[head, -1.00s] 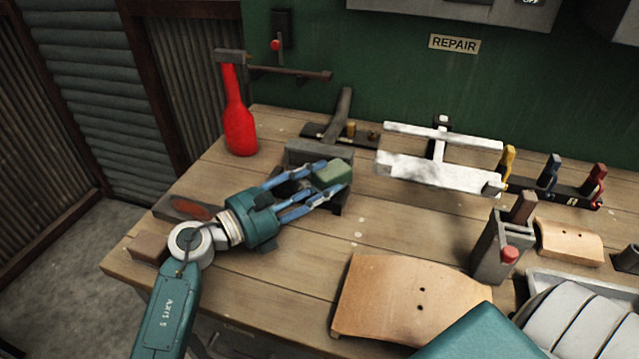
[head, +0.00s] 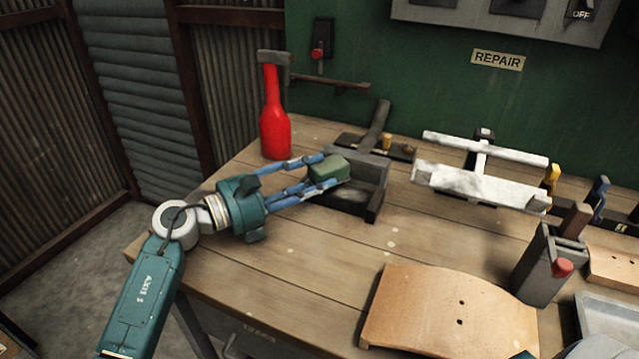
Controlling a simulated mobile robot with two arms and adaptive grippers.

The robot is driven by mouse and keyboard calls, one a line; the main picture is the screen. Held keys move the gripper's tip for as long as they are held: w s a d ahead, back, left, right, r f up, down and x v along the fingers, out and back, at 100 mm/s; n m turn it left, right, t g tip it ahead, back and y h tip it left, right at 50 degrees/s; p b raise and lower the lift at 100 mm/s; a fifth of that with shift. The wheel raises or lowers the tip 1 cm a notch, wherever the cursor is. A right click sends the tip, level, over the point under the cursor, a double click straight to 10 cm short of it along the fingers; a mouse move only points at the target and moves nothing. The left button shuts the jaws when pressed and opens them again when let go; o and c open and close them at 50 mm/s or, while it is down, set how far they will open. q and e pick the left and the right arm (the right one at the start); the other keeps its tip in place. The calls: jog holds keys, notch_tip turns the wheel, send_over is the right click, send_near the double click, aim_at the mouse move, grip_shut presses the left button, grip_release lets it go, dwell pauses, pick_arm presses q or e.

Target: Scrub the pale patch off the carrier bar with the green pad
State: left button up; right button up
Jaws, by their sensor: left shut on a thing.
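My left gripper (head: 318,176) is shut on the green pad (head: 327,166), a small block held between its blue fingers. The pad is at the left part of a dark grey open holder (head: 372,170) on the bench and hides some of it. A pale smear (head: 352,198) shows low inside this holder. I cannot tell whether the pad touches it. A white bar frame (head: 478,182) with grey smudges stands to the right, apart from the pad. I cannot tell for sure which one is the carrier bar. My right gripper is not in view.
A red bottle (head: 275,135) stands behind my left gripper. A curved wooden panel (head: 450,312) lies at the front right. A grey block with a red knob (head: 545,268) and coloured clamps (head: 599,195) are at the right. The bench (head: 300,262) is clear at front middle.

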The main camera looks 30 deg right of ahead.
pick_arm(q)
jog(key=shift+f+b, duration=0.5)
jog(key=shift+f, duration=0.45)
jog(key=shift+s+d+r, duration=0.1)
jog(key=shift+s+d+f+p, duration=0.15)
jog(key=shift+s+d+p, duration=0.3)
jog(key=shift+s+d, duration=0.8)
jog(key=shift+s+d+f+p, duration=0.15)
jog(key=shift+s+d+p, duration=0.3)
jog(key=shift+s+d, duration=0.75)
jog(key=shift+s+d+f, duration=0.25)
jog(key=shift+s, duration=0.1)
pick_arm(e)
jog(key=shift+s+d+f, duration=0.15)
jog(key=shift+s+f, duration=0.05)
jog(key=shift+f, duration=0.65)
pick_arm(q)
jog(key=r+p, duration=0.4)
jog(key=r, duration=0.1)
jog(key=shift+w+d, duration=0.3)
jog(key=shift+d, duration=0.1)
jog(key=shift+r+p, duration=0.5)
jog(key=shift+r, duration=0.1)
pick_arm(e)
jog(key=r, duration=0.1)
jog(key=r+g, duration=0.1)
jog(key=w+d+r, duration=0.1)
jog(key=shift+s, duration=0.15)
